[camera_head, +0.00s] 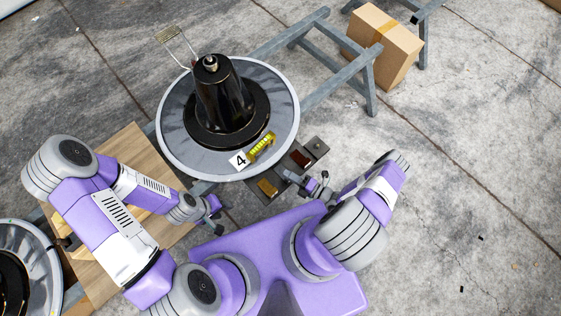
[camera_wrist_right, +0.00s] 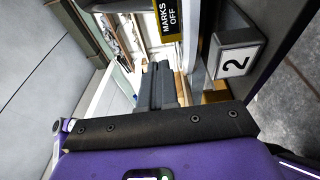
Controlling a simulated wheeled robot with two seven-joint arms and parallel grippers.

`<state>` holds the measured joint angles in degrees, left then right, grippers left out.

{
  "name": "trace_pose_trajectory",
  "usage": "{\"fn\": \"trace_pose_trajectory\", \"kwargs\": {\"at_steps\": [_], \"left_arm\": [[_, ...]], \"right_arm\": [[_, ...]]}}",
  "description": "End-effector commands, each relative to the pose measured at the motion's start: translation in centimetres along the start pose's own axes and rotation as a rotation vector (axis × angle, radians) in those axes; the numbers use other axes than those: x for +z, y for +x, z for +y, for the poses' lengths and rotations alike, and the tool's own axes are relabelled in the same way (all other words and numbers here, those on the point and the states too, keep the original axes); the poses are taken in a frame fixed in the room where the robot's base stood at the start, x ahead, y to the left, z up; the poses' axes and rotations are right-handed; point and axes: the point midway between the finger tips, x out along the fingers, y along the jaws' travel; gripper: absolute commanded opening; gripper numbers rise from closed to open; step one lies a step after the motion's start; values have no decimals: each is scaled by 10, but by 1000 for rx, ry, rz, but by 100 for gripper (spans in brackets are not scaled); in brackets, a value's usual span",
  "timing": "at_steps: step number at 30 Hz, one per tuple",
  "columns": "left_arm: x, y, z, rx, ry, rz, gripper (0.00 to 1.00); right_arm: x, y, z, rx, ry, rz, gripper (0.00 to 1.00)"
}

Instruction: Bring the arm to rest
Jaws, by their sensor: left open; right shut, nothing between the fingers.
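My left arm is bent at the left of the head view, and its gripper (camera_head: 216,217) is open and empty, between the wooden board and my own body. My right arm is folded in close at the right, and its gripper (camera_head: 316,190) is beside a small dark plate in front of the round base. In the right wrist view the dark fingers (camera_wrist_right: 160,88) are together with nothing between them. Both grippers look apart from the objects around them, though the right fingertips are small in the head view.
A black conical column (camera_head: 224,95) stands on a round grey base (camera_head: 285,105), with a yellow piece (camera_head: 262,147) and a "4" tag (camera_head: 240,160). The dark plate (camera_head: 318,147) bears coloured blocks. A wooden board (camera_head: 125,150) is left; a cardboard box (camera_head: 385,45) stands behind.

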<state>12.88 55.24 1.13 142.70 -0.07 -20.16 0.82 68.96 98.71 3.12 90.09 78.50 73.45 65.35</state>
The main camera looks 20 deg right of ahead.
Motion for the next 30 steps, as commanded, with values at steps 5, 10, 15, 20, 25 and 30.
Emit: {"fn": "trace_pose_trajectory", "kwargs": {"at_steps": [5,10,15,20,25,30], "left_arm": [[0,0,0,0,0,-1,43],[0,-1,0,0,0,-1,43],[1,-9,3,0,0,-1,43],[1,-23,9,0,0,-1,43],[2,-38,14,0,0,0,43],[2,-52,19,0,0,0,43]], "right_arm": [[0,-6,0,0,-1,1,0],[-2,-4,1,-2,-7,13,0],[-40,11,23,-42,-162,273,0],[-111,3,59,-43,-579,815,0],[-142,-34,86,117,-1175,1374,0],[-124,-46,118,450,-1843,1784,0]]}}
